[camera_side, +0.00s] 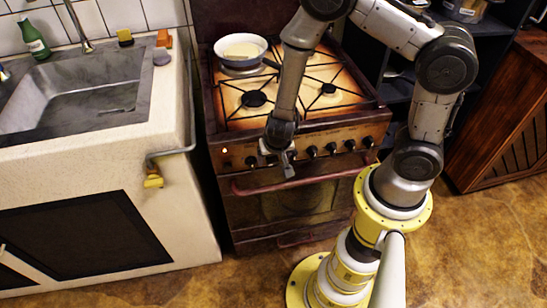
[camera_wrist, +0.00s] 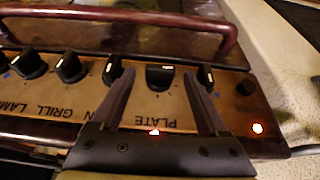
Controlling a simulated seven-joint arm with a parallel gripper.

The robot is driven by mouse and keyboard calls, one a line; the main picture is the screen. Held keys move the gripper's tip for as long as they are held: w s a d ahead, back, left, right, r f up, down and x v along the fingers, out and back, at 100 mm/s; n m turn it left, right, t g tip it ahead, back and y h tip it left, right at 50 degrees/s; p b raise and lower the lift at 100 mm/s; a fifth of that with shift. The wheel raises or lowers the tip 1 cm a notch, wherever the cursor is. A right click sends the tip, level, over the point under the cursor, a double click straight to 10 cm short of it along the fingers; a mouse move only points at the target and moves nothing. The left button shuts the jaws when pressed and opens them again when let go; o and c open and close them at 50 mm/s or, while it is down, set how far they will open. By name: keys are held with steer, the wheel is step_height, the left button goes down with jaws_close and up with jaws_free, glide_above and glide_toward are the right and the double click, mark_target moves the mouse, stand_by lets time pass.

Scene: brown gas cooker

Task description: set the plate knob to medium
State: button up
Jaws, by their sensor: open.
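The plate knob (camera_wrist: 159,78) is a dark knob with a white mark near its upper edge, above the upside-down word PLATE in the wrist view. My gripper (camera_wrist: 160,72) is open, with one finger on each side of this knob. Gaps show between the fingers and the knob, and nothing is held. In the side view my gripper (camera_side: 284,163) points down at the front panel of the brown cooker (camera_side: 215,140). It hides the plate knob there.
Neighbouring knobs (camera_wrist: 112,68) (camera_wrist: 205,76) sit close outside both fingers. The red oven handle (camera_side: 262,189) runs below the panel. A pan (camera_side: 240,50) stands on the back left burner. The sink counter (camera_side: 172,110) is to the left.

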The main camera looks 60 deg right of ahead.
steer(key=shift+f, duration=0.1)
jaws_close()
stand_by(0.4)
steer(key=shift+d+t, duration=0.15)
steer(key=shift+t, duration=0.15)
steer(key=shift+d+t+y, duration=0.1)
steer(key=shift+t+y, duration=0.3)
steer(key=shift+y, duration=0.1)
steer(key=shift+s, duration=0.1)
jaws_free()
